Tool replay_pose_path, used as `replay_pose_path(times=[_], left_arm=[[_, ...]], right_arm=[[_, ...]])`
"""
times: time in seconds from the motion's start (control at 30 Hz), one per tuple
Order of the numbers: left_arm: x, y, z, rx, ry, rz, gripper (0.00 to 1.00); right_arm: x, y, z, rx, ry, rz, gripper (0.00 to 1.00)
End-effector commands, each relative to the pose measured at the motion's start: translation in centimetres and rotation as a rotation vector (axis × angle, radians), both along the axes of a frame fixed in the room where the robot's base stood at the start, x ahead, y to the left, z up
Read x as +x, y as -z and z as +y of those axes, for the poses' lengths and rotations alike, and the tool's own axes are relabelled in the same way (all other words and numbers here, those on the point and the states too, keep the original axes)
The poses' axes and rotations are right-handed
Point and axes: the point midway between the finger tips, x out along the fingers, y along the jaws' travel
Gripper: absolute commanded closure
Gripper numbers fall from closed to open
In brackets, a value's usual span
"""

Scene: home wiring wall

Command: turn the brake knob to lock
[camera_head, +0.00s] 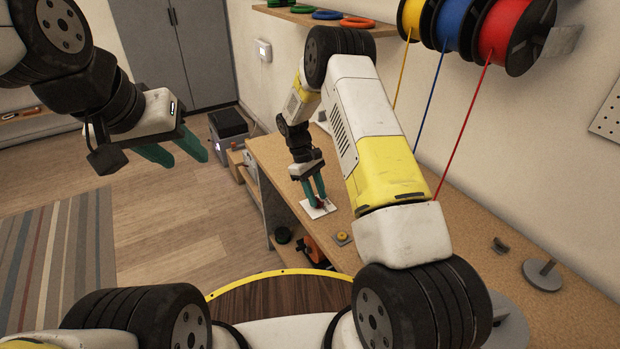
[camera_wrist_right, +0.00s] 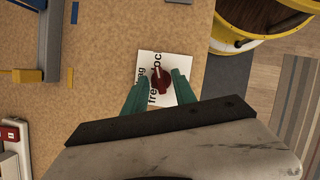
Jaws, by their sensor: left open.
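The red brake knob (camera_wrist_right: 161,82) sits on a small white card (camera_wrist_right: 146,63) with black lettering, partly readable as "free" and "loc". A pale pointer on the knob points toward the top of the right wrist view. In the head view the card (camera_head: 313,212) lies on the workbench, with the knob mostly hidden. My right gripper (camera_wrist_right: 159,76) reaches down over the card, its green fingers either side of the knob with a narrow gap showing. It also shows in the head view (camera_head: 316,199). My left gripper (camera_head: 187,156) is open and empty in the air, away from the bench.
The workbench (camera_head: 272,157) runs along the wall. A yellow button block (camera_head: 342,238) and a grey spindle (camera_head: 543,273) stand on it. Yellow, blue and red wire spools (camera_head: 505,30) hang above, their wires running down. A round yellow-rimmed wooden top (camera_head: 280,298) is in front.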

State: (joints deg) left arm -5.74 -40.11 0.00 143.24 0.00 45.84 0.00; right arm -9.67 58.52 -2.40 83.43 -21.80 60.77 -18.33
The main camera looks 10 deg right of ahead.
Motion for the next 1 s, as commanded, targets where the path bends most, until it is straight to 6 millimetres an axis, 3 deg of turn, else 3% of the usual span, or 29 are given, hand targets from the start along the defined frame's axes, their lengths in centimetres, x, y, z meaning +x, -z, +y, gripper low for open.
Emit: replay_pose_path(times=[0.27, 0.7, 1.0], left_arm=[[0.0, 0.0, 0.0, 0.0, 0.0, 0.0, 0.56], [0.0, 0.0, 0.0, 0.0, 0.0, 0.0, 0.56], [0.0, 0.0, 0.0, 0.0, 0.0, 0.0, 0.56]], right_arm=[[0.2, -0.7, 0.2, -0.001, 0.0, -0.001, 0.67], [2.1, -6.7, 1.9, 0.0, 0.0, -0.001, 0.67], [2.2, -7.2, 2.0, -0.001, 0.0, 0.001, 0.67]])
